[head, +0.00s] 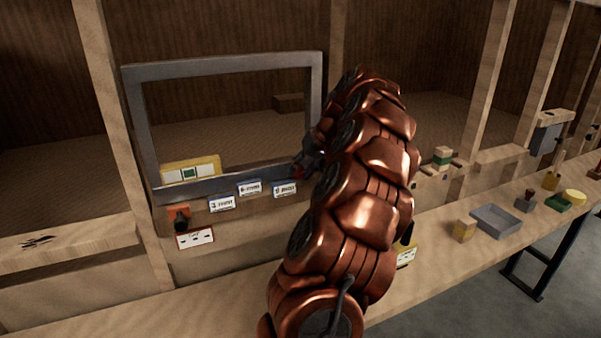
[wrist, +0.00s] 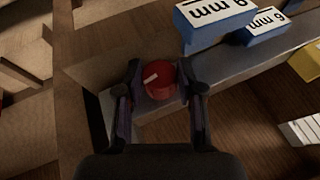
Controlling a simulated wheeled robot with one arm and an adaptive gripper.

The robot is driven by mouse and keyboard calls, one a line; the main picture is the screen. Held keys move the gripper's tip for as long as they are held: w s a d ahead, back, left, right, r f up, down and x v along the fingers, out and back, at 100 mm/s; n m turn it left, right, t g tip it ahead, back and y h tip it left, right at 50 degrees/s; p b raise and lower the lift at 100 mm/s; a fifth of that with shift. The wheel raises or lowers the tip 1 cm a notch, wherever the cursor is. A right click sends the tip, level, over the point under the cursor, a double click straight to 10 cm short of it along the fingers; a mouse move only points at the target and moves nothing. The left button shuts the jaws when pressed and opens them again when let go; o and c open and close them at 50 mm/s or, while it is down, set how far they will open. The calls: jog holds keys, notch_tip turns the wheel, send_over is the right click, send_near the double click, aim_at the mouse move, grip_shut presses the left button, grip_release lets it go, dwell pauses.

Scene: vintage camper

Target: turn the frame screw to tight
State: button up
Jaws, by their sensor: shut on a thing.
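The frame screw is a red round knob (wrist: 160,82) with a pale pointer mark on its top, seen in the wrist view. My gripper (wrist: 163,72) has one finger on each side of it and is shut on it. In the head view the red knob (head: 297,172) shows as a small spot at the lower right of the grey window frame (head: 225,65). There my gripper (head: 308,164) is mostly hidden by my copper arm. The pointer slants to the left in the wrist view; I cannot read any tight mark.
Several white-and-blue millimetre blocks (head: 249,188) sit below the frame. A yellow level (head: 190,172) with a green window rests at the frame's lower left. An orange clamp-like piece (head: 179,216) is below it. A grey tray (head: 496,221) and small blocks stand on the right bench.

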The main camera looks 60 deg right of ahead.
jog(key=shift+d+r+t, duration=0.1)
jog(key=shift+d+t, duration=0.05)
jog(key=shift+t, duration=0.15)
jog(key=shift+y, duration=0.3)
jog(key=o, duration=1.1)
jog(key=shift+o, duration=0.2)
jog(key=v, duration=1.1)
jog(key=shift+s+r, duration=0.2)
jog(key=shift+r, duration=0.05)
jog(key=shift+r, duration=0.1)
